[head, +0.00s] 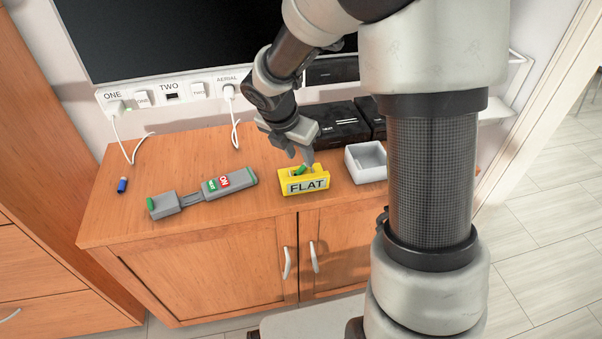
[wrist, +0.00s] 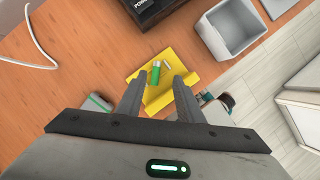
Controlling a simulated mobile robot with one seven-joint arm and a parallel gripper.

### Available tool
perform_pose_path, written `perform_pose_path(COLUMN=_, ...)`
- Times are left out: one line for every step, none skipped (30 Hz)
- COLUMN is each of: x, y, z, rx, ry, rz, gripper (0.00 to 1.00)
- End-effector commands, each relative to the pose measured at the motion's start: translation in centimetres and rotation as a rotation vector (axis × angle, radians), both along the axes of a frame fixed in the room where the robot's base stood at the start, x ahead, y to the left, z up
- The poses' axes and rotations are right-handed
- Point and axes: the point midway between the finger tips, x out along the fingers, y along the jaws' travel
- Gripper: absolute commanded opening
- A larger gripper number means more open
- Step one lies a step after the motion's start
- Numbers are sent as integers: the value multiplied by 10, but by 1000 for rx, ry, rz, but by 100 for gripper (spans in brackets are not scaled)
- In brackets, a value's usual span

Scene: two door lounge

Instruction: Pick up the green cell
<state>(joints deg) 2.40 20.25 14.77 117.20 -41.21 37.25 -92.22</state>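The green cell (head: 300,169) lies in a yellow tray (head: 318,173) labelled FLAT on the wooden cabinet top. In the wrist view the green cell (wrist: 155,74) shows between my two fingers, with a gap on each side, and a pale end is visible. My gripper (head: 299,157) is above the yellow tray, pointing down. In the wrist view my gripper (wrist: 158,80) is open and holds nothing. I cannot tell the exact height of the fingertips above the cell.
A grey device (head: 187,197) with an ON label lies left of the tray, and a blue cell (head: 122,185) lies farther left. An empty grey bin (head: 366,163) stands to the right. Black boxes (head: 337,127) stand behind, below a dark screen (head: 190,35).

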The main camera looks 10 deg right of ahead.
Motion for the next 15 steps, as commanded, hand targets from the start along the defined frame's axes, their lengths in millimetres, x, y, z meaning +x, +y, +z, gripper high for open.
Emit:
perform_pose_path(x=1, y=-1, z=-2, rx=0, ry=0, rz=0, gripper=33)
perform_pose_path(x=1, y=-1, z=-3, rx=0, ry=0, rz=0, gripper=33)
perform_pose_path(x=2, y=-1, z=-5, rx=0, ry=0, rz=-1, gripper=33)
perform_pose_path(x=3, y=-1, z=-7, rx=0, ry=0, rz=-1, gripper=33)
perform_pose_path(x=4, y=-1, z=-10, rx=0, ry=0, rz=-1, gripper=33)
perform_pose_path(x=5, y=-2, z=-15, rx=0, ry=1, rz=-1, gripper=33)
perform_pose_path(x=7, y=-2, z=-20, rx=0, ry=2, rz=-2, gripper=33)
perform_pose_path(x=9, y=-2, z=-24, rx=0, ry=2, rz=-2, gripper=33)
perform_pose_path(x=12, y=-3, z=-30, rx=1, ry=2, rz=-2, gripper=33)
perform_pose_path(x=14, y=-3, z=-35, rx=1, ry=2, rz=-2, gripper=33)
perform_pose_path(x=16, y=-5, z=-39, rx=1, ry=2, rz=-3, gripper=33)
perform_pose_path(x=17, y=-7, z=-44, rx=0, ry=2, rz=-2, gripper=33)
perform_pose_path(x=18, y=-8, z=-47, rx=0, ry=1, rz=-1, gripper=33)
perform_pose_path(x=19, y=-9, z=-49, rx=0, ry=1, rz=-1, gripper=33)
perform_pose_path(x=20, y=-9, z=-50, rx=0, ry=1, rz=-1, gripper=33)
